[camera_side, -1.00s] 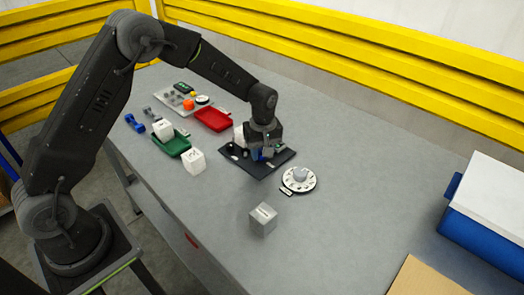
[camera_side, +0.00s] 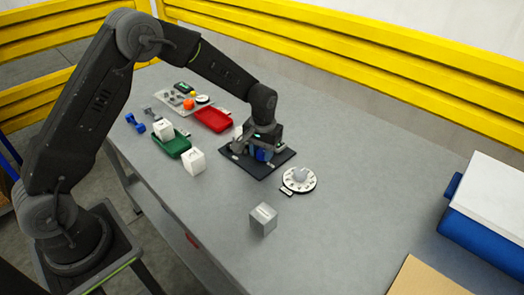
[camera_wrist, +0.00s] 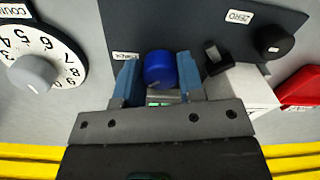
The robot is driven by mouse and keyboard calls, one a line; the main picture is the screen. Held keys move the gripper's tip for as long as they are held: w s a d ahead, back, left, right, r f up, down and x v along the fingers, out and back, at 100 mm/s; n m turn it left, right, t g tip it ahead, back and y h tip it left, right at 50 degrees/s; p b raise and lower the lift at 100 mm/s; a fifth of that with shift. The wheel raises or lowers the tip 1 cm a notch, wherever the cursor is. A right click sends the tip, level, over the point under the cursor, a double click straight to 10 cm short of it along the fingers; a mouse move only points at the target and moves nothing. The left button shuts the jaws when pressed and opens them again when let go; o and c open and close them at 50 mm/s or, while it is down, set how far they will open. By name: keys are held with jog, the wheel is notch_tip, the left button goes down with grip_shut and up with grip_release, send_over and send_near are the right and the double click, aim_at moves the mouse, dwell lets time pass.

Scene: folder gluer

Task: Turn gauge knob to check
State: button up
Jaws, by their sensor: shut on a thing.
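A dark plate (camera_side: 258,174) lies on the table under my gripper (camera_side: 262,157), and shows in the wrist view (camera_wrist: 190,18). A round blue knob (camera_wrist: 160,70) stands on it between the blue fingers of my gripper (camera_wrist: 158,78), which is shut on it. A label that seems to read CHECK (camera_wrist: 125,56) is beside the left finger. A ZERO label (camera_wrist: 240,17) is farther right, near a small black knob (camera_wrist: 275,42). The blue knob's pointer or mark does not show, so its setting cannot be told.
A white numbered dial (camera_side: 300,180) with a grey knob stands close to the plate's right; it is also in the wrist view (camera_wrist: 65,50). A white block with a black part (camera_wrist: 238,92) is close to my right finger. A red tray (camera_side: 213,120) and grey cube (camera_side: 263,219) are nearby.

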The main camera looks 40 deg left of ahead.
aim_at(262, 153)
jog(key=m, duration=0.4)
jog(key=shift+r+m, duration=0.1)
jog(key=shift+m, duration=0.2)
jog(key=m, duration=0.4)
jog(key=shift+w, duration=0.1)
dwell(0.4)
jog(key=o, duration=0.6)
jog(key=shift+o, duration=0.2)
notch_tip(262, 153, up, 14)
jog(key=shift+s+d, duration=0.15)
jog(key=shift+s, duration=0.05)
